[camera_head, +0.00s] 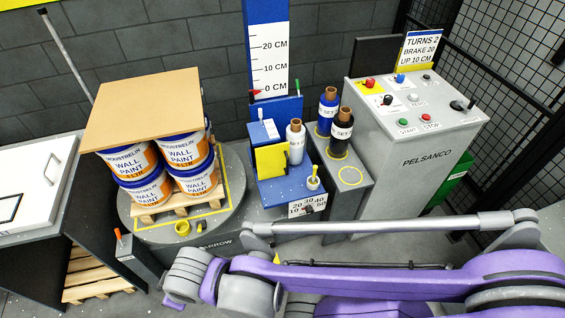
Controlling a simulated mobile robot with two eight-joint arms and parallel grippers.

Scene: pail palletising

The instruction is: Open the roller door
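No roller door can be made out for certain in the head view. No fingertips of either gripper show.
Wall paint pails (145,187) stand on a wooden pallet (150,213) on a grey turntable (228,212), under a brown board (145,108). A control panel (425,150) with buttons stands at right, before a black mesh fence (500,65). Blue and black film rolls (341,130) stand between.

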